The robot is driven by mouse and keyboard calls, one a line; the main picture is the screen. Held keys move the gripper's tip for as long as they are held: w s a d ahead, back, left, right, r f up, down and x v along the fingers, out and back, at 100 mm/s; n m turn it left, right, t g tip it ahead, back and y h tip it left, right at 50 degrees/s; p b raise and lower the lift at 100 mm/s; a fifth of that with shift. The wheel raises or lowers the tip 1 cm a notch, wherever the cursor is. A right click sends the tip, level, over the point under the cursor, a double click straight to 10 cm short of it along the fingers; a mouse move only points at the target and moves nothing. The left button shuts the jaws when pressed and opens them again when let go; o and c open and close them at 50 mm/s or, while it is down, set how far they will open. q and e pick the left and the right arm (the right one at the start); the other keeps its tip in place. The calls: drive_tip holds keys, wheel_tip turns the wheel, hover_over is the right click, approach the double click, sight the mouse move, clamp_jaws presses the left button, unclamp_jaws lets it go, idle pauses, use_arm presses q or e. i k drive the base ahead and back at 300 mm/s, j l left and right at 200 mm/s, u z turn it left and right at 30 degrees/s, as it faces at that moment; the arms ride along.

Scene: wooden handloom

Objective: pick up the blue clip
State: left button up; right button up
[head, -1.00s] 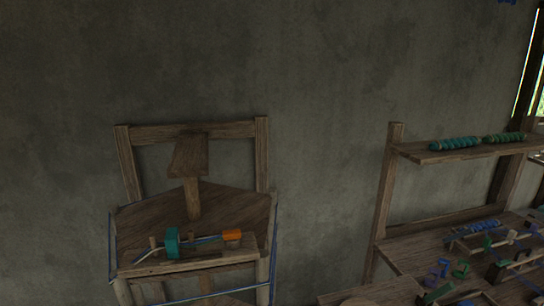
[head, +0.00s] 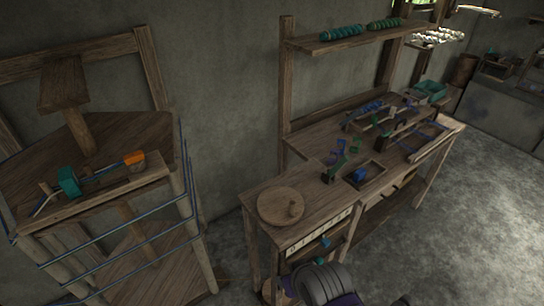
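Small blue pieces lie on the wooden workbench (head: 300,190) in the head view. One blue piece (head: 360,175) is in a small dark square tray, and another (head: 338,147) lies behind it near a green piece. They are too small and dark to tell which is the blue clip. Another blue piece (head: 326,241) shows at the bench's front, below the top.
A round wooden disc (head: 282,206) with a knob sits on the bench's near left end. A shelf (head: 330,42) with teal and green rolls is above. A wooden stand (head: 150,195) with blue cords is at left. Grey floor (head: 475,200) is open at right.

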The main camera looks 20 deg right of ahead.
sight(359, 175)
drive_tip(key=k+j+z, duration=0.15)
drive_tip(key=z, duration=1.4)
drive_tip(key=i+l+u, duration=0.35)
drive_tip(key=i+l, duration=1.6)
drive_tip(key=l, duration=0.15)
